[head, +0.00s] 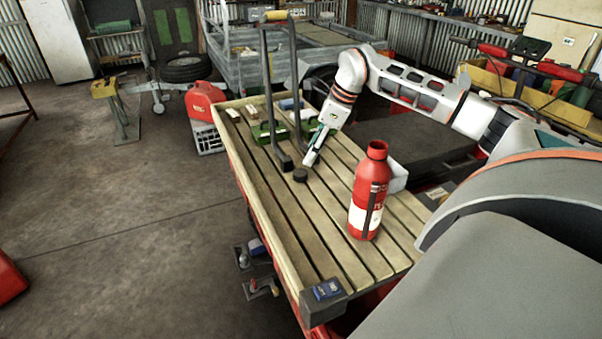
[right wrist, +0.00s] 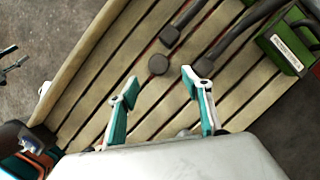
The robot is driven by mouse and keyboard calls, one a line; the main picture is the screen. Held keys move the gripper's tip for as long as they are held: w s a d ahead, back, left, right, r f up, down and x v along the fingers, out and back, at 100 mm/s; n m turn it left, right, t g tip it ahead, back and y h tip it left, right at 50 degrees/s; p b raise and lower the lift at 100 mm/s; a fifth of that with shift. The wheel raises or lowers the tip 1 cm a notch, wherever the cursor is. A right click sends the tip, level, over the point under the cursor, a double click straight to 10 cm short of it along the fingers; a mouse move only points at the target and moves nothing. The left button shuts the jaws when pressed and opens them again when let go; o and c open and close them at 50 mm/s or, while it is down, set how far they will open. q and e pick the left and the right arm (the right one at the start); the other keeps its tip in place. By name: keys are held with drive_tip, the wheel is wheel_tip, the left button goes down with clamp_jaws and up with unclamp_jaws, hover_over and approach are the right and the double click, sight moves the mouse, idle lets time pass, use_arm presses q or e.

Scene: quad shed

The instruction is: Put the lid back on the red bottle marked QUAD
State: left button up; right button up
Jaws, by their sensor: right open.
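The red bottle (head: 376,160) stands upright on the slatted wooden deck, its neck open with no lid on it. It has a white label and a dark vertical strip; I cannot read the marking. A small round dark lid (head: 300,175) lies on the slats to the left of the bottle, and it also shows in the right wrist view (right wrist: 158,64). My right gripper (head: 312,158) is open and empty above the deck, close to the lid. In the right wrist view its fingertips (right wrist: 159,79) are spread, with the lid between and just beyond them. My left gripper is not in view.
A dark upright bar frame (head: 268,95) stands on the deck behind the lid, its feet near it. A green box (head: 262,133) sits at the deck's far end. A raised wooden edge (head: 262,212) runs along the left side. Slats between lid and bottle are clear.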

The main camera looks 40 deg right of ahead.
sight(301, 172)
drive_tip(key=shift+x, duration=1.3)
drive_tip(key=shift+p+x, duration=0.3)
drive_tip(key=shift+x, duration=2.35)
drive_tip(key=shift+s, duration=0.1)
drive_tip(key=shift+c, duration=0.3)
drive_tip(key=c, duration=0.7)
